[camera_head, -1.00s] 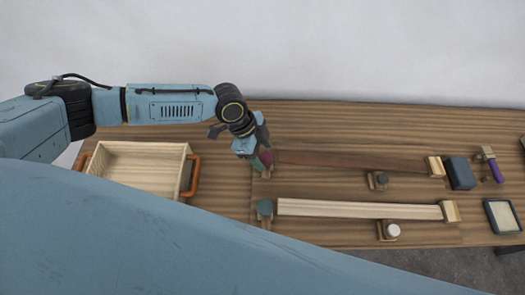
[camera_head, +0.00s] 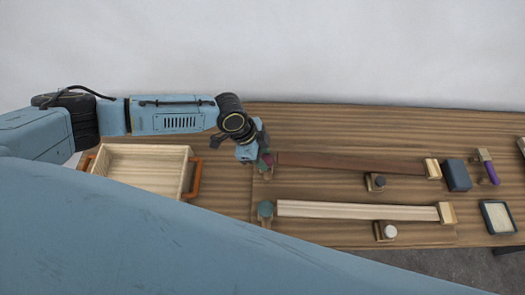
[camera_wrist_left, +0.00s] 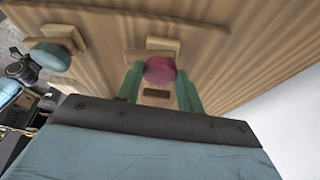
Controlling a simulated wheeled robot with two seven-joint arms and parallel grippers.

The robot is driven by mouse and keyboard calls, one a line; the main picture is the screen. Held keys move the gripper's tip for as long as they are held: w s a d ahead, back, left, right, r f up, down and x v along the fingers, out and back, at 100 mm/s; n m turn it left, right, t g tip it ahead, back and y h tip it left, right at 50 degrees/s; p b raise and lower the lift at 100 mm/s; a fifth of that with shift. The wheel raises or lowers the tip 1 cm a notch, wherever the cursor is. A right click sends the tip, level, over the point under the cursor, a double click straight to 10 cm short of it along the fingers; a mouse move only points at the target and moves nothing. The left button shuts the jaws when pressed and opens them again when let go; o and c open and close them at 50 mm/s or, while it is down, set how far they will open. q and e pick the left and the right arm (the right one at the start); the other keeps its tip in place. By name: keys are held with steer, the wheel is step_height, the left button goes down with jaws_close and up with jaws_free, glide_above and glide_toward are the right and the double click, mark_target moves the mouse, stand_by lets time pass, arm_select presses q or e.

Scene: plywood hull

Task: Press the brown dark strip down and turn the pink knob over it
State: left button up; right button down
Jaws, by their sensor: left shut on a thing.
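The brown dark strip (camera_head: 350,163) lies along the back of the board, its left end beside the pink knob (camera_head: 266,160). In the left wrist view the pink knob (camera_wrist_left: 159,70) sits on a wooden block between the green fingers of my left gripper (camera_wrist_left: 160,88). A small dark brown piece (camera_wrist_left: 156,93), perhaps the strip's end, shows below the knob. In the head view my left gripper (camera_head: 260,158) is over the knob, shut on it, and partly hides it. I cannot tell how far the knob is turned. My right gripper is not in view.
A pale strip (camera_head: 350,210) lies in front, with a teal knob (camera_head: 265,209) at its left end. A tray (camera_head: 140,150) is left; a dark blue block (camera_head: 457,175) is right.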

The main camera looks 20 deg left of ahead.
arm_select(q)
steer(key=shift+r+n+p, duration=0.1)
steer(key=shift+n+p, duration=0.55)
steer(key=shift+n, duration=0.05)
steer(key=shift+t, duration=0.3)
steer(key=o, duration=1)
steer(key=shift+s, duration=0.1)
steer(key=v, duration=1.3)
steer(key=shift+r, duration=0.15)
steer(key=shift+d, duration=0.15)
